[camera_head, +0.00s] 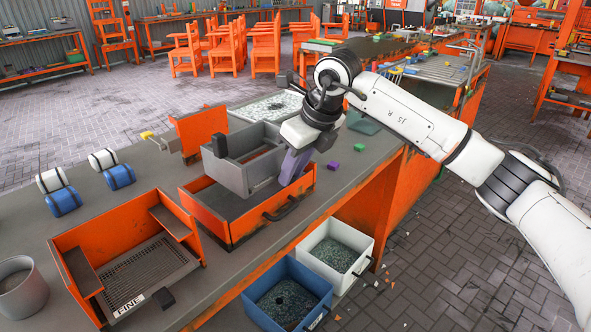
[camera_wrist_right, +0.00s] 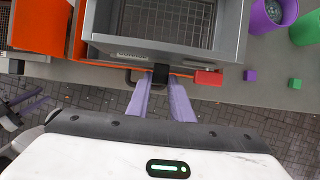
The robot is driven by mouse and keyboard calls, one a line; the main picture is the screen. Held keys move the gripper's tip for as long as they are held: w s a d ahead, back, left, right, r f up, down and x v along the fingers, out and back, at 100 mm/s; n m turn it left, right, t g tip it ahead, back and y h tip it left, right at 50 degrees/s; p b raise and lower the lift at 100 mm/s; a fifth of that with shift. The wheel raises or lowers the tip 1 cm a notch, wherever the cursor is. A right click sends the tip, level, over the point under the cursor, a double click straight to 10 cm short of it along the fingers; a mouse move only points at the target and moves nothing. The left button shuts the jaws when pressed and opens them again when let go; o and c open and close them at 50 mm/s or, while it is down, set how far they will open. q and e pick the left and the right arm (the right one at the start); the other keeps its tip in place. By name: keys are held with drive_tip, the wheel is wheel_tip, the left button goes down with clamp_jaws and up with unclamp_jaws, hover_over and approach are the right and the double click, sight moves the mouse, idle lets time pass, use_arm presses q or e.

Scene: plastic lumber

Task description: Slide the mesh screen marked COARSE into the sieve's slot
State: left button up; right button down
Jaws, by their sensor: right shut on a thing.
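The grey sieve (camera_head: 229,176) is a box standing over an orange tray on the bench; in the wrist view its wall (camera_wrist_right: 238,48) frames a mesh screen (camera_wrist_right: 165,22). That screen has a pale label at its front edge, too small to read surely, and a black handle block. My right gripper (camera_head: 289,178) is at the sieve's near right side, its purple fingers shut on the black handle (camera_wrist_right: 161,74). The screen appears at least partly inside the sieve; how deep is hidden. Another screen, marked FINE (camera_head: 128,298), lies in an orange open box at front left. My left gripper is not in view.
The orange tray (camera_head: 213,224) has a dark handle. A red tab (camera_wrist_right: 207,77) sits by the sieve's front edge. White (camera_head: 322,265) and blue (camera_head: 262,310) bins of granules stand below the bench edge. Small purple (camera_head: 333,166) and green (camera_head: 359,147) blocks lie right of the sieve.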

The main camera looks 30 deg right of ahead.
use_arm(q)
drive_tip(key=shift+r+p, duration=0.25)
drive_tip(key=shift+p, duration=0.05)
use_arm(e)
drive_tip(key=shift+w+a+r, duration=0.1)
drive_tip(key=shift+w+a, duration=0.2)
drive_tip(key=shift+w, duration=0.3)
drive_tip(key=c, duration=1.5)
unclamp_jaws()
drive_tip(key=shift+s+d+r, duration=0.15)
drive_tip(key=shift+r, duration=0.4)
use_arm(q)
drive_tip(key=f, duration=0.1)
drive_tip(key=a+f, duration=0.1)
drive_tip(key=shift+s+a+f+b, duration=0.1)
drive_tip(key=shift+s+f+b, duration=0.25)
use_arm(e)
drive_tip(key=v, duration=0.9)
drive_tip(key=shift+s, duration=0.15)
